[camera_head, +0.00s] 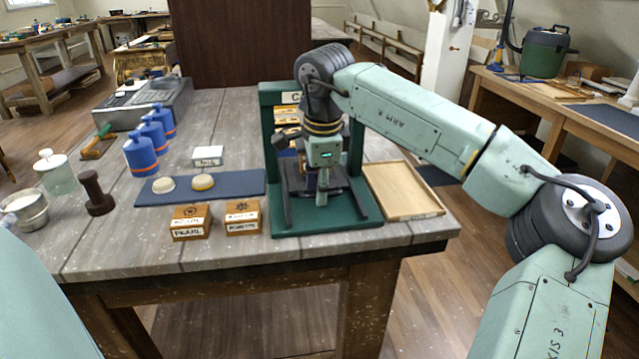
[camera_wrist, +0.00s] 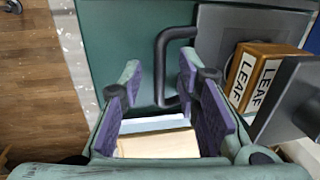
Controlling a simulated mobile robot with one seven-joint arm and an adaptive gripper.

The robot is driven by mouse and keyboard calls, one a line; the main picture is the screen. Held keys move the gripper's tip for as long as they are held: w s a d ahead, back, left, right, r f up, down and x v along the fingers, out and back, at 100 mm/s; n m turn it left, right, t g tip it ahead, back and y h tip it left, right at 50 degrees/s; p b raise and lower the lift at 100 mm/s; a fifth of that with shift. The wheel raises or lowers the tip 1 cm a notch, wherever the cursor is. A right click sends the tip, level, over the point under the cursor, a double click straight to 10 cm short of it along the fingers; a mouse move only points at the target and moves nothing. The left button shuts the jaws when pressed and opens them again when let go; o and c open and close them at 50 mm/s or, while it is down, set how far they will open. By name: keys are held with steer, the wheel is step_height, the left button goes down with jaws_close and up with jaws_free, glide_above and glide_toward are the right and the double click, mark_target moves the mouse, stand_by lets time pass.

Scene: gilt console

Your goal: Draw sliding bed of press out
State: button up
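The green press (camera_head: 295,222) stands near the front right of the table, largely hidden by my arm. In the wrist view its grey sliding bed (camera_wrist: 212,35) carries a wooden block marked LEAF (camera_wrist: 250,78). The bed's black bar handle (camera_wrist: 160,66) points toward the front of the press. My gripper (camera_head: 322,198) is down at the front of the press. In the wrist view my gripper (camera_wrist: 158,80) is open, with purple-padded fingers on either side of the handle bar. The bar appears nearer the right finger; I cannot tell whether they touch.
A shallow wooden tray (camera_head: 405,190) lies right of the press. PEARL box (camera_head: 191,223) and another small wooden box (camera_head: 242,217) stand left of it. A blue mat (camera_head: 225,187) with two pale domes lies behind them. Blue bottles (camera_head: 141,156) stand farther left.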

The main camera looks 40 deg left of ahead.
steer(key=shift+c, duration=0.4)
jaws_close()
stand_by(0.5)
